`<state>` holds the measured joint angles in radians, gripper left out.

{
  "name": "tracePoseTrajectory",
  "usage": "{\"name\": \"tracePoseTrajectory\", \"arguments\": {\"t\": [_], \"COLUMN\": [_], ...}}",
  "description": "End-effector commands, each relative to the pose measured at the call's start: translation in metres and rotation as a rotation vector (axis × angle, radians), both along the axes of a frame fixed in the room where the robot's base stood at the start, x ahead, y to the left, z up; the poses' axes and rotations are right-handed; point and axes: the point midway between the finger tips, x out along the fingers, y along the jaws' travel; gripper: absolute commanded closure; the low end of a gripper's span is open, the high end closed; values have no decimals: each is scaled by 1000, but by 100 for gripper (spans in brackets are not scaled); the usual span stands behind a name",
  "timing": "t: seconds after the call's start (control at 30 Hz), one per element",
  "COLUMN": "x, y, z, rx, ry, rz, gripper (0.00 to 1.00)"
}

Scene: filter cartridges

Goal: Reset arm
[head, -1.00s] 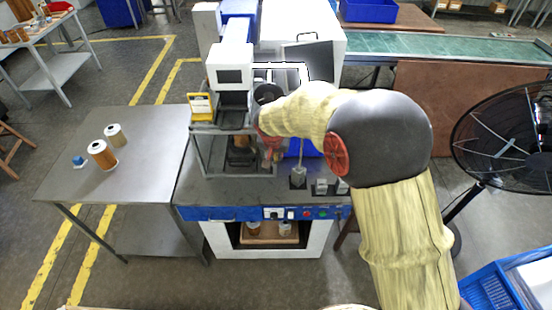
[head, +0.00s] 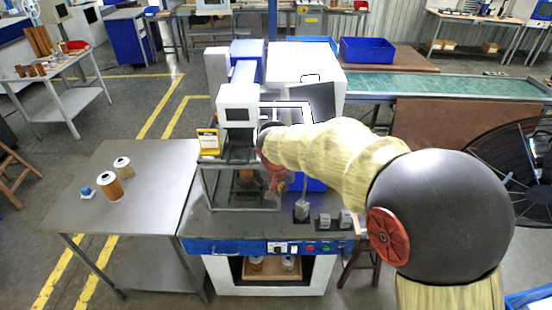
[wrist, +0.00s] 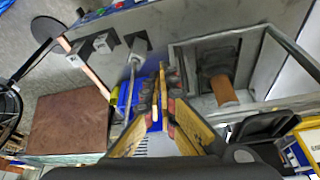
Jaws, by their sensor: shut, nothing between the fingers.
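My gripper (head: 277,182) is in front of the machine, beside the framed fixture (head: 205,190) on its bench. In the wrist view my gripper (wrist: 163,98) shows its yellow fingers with dark red pads close together, shut with nothing between them. My arm (head: 335,155) reaches in from the right and hides part of the machine. An orange-brown filter cartridge (wrist: 223,90) sits inside the fixture, apart from my fingers. It also shows dimly through the frame in the head view (head: 246,175).
Two filter cartridges (head: 111,187) (head: 122,168) and a small blue item (head: 87,192) stand on the left steel table (head: 150,205). A thin upright rod stands on a block (head: 301,210) near my gripper. A black fan (head: 510,165) is at the right.

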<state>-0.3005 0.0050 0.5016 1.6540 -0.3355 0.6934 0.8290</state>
Motion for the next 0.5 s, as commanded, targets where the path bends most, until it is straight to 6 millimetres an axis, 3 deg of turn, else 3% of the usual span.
{"name": "tracePoseTrajectory", "arguments": {"t": [0.33, 0.43, 0.5], "x": [-8, -35, -58], "y": [-1, -6, -10], "z": [-4, -22, -23], "rx": [-45, -73, -84], "ry": [39, 117, 160], "rz": [110, 190, 250], "gripper": [100, 100, 100]}}
